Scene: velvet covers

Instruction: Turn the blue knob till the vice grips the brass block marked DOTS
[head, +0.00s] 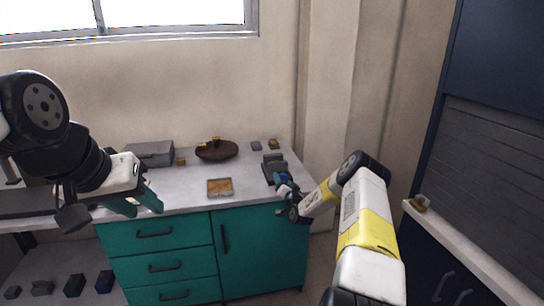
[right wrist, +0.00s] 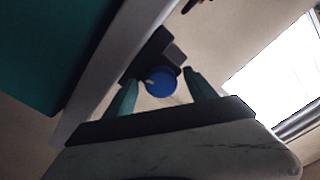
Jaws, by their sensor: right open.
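The blue knob (right wrist: 161,82) shows round in the right wrist view, in front of the dark vice (right wrist: 152,52). My right gripper (right wrist: 159,77) is open, with one teal finger on each side of the knob; I cannot tell whether they touch it. In the head view the grey vice (head: 273,165) stands at the right end of the counter, with my right gripper (head: 287,187) at its near side. No brass block marked DOTS can be made out, and the space between the jaws is unclear. My left gripper (head: 137,201) is open and empty over the counter's left front edge.
A brown bowl (head: 226,153) with small brass pieces, a grey case (head: 150,153) and a shallow tan tray (head: 220,188) are on the counter (head: 190,197). A brass block (head: 273,144) sits behind the vice. Another brass piece (head: 419,204) is on the right ledge.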

